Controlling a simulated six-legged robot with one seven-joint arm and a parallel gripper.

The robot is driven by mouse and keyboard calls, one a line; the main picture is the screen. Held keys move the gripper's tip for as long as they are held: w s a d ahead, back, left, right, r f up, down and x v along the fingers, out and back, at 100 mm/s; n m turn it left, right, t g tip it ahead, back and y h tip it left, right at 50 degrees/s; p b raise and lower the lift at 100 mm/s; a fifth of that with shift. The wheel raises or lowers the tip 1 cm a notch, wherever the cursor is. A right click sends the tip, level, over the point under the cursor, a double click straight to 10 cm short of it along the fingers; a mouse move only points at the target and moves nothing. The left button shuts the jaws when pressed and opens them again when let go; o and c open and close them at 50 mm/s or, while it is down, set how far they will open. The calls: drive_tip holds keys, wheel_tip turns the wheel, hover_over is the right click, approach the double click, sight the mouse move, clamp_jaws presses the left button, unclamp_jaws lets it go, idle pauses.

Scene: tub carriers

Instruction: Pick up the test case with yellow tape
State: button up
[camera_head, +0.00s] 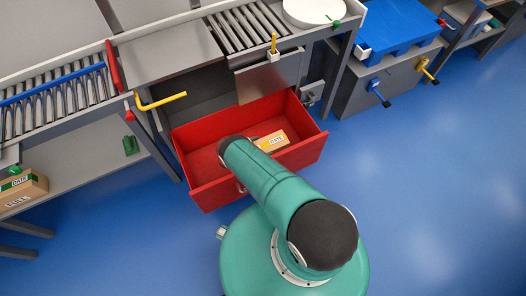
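A small cardboard case (272,141) with a white "DATE" label and what looks like yellow tape lies inside the open red drawer (203,196), toward its right side. My arm crosses over the drawer's front wall and hides part of the drawer floor beside the case. My gripper cannot be made out; the dark end of the arm that shows is left of the case. Whether anything touches the case cannot be seen.
Another cardboard box (30,190) with green tape sits on a low shelf at left. A roller conveyor bench (160,55) stands above the drawer, with a yellow handle (162,101) sticking out. A blue platform (397,28) is at upper right. Blue floor at right is clear.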

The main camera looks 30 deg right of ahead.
drive_tip(key=c, duration=1.4)
drive_tip(key=shift+c, duration=0.3)
drive_tip(key=shift+r, duration=0.1)
